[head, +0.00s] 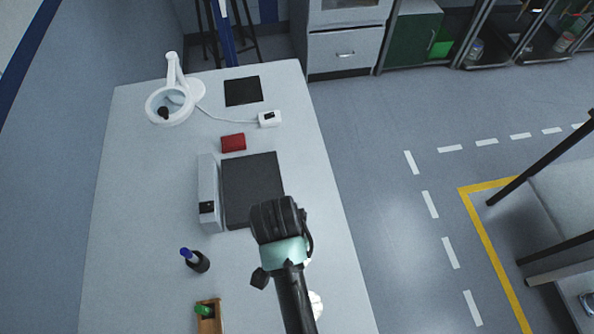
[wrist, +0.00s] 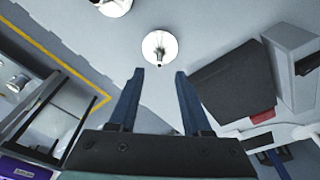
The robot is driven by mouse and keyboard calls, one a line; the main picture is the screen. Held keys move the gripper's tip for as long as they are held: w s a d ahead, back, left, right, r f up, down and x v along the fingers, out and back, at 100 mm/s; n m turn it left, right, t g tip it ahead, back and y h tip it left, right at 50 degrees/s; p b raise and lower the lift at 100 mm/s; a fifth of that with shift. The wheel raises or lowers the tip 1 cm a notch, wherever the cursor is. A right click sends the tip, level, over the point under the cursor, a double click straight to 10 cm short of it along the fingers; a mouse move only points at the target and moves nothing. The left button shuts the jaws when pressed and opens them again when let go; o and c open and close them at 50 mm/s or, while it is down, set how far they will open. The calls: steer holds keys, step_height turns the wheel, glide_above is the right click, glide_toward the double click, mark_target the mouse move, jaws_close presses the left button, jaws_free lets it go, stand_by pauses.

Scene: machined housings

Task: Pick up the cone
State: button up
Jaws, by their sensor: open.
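A white round piece (wrist: 159,47) with a narrow, pointed middle stands on the table in the wrist view. It looks like the cone seen from above. It lies just beyond and between the fingertips of my gripper (wrist: 159,73), apart from them. The two dark blue fingers are open with nothing between them. In the head view my gripper is a dark shape over the table's right part, by the dark grey slab. My arm hides most of the table there, and only white edges show beside it, so the cone cannot be made out clearly.
A second white round piece (wrist: 113,5) is cut off at the wrist view's top. The dark slab (head: 252,187), a grey box (head: 208,190), a red block (head: 233,143), a dark bottle (head: 197,261) and a wooden tray (head: 208,326) stand on the table. Its left side is clear.

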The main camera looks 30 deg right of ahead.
steer(key=shift+w+d+f+p, duration=0.1)
steer(key=shift+d+f+p, duration=0.1)
steer(key=shift+f, duration=1.1)
steer(key=shift+w+d+f+p, duration=0.15)
steer(key=shift+d+f+p, duration=0.1)
steer(key=shift+f, duration=1)
steer(key=shift+w+d+f+p, duration=0.1)
steer(key=shift+d+f+p, duration=0.1)
steer(key=shift+f, duration=1.1)
jaws_close()
